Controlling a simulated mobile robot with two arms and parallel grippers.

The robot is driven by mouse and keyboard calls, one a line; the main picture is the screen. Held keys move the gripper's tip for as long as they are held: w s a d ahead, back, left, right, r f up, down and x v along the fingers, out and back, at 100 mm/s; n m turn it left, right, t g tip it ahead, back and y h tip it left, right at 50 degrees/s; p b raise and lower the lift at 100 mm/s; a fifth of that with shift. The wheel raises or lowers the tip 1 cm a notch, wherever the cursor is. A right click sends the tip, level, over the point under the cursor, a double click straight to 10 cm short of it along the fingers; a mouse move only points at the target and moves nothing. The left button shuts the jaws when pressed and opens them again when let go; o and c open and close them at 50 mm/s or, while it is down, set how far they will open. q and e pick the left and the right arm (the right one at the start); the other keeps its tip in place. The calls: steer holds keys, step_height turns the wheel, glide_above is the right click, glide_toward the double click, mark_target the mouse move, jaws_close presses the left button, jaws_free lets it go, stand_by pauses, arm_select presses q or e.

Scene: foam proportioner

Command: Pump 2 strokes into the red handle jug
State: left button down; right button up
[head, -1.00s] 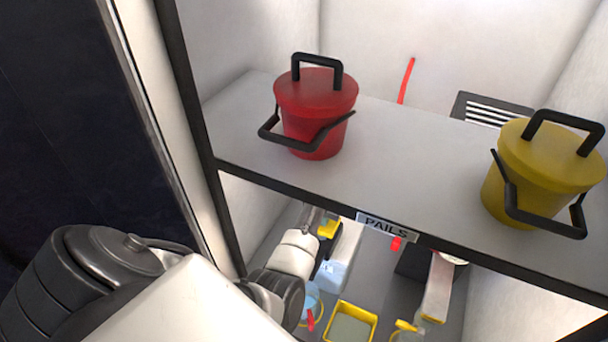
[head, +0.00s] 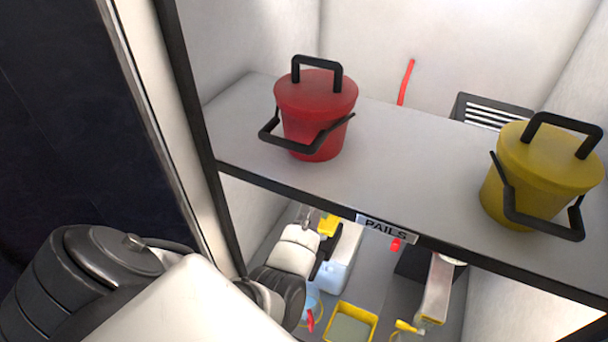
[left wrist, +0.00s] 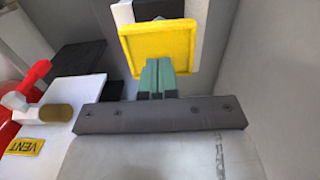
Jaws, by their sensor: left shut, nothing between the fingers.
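A jug with a red handle (head: 311,321) stands low under the shelf in the head view, partly hidden by my left arm. Its body is pale blue and see-through. My left gripper (left wrist: 157,78) is shut and empty. Its green fingertips are at the lower edge of a yellow square plate (left wrist: 158,40) in the left wrist view; I cannot tell whether they touch it. A yellow part (head: 328,225) also shows by the end of my left arm in the head view. My right gripper is not in view.
A shelf (head: 400,160) labelled PAILS crosses above the arm and carries a red pail (head: 315,115) and a yellow pail (head: 540,170). Below are a yellow-rimmed tray (head: 351,338) and a white container (head: 343,262). A VENT label (left wrist: 25,147) and red part (left wrist: 35,78) lie left in the wrist view.

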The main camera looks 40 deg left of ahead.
arm_select(q)
steer(key=shift+f, duration=0.1)
steer(key=shift+s+f+b, duration=0.1)
steer(key=shift+f+b, duration=1.35)
steer(key=shift+f, duration=1.95)
steer(key=shift+r, duration=0.15)
step_height(320, 180, up, 2)
steer(key=p, duration=0.3)
steer(key=shift+r, duration=2.35)
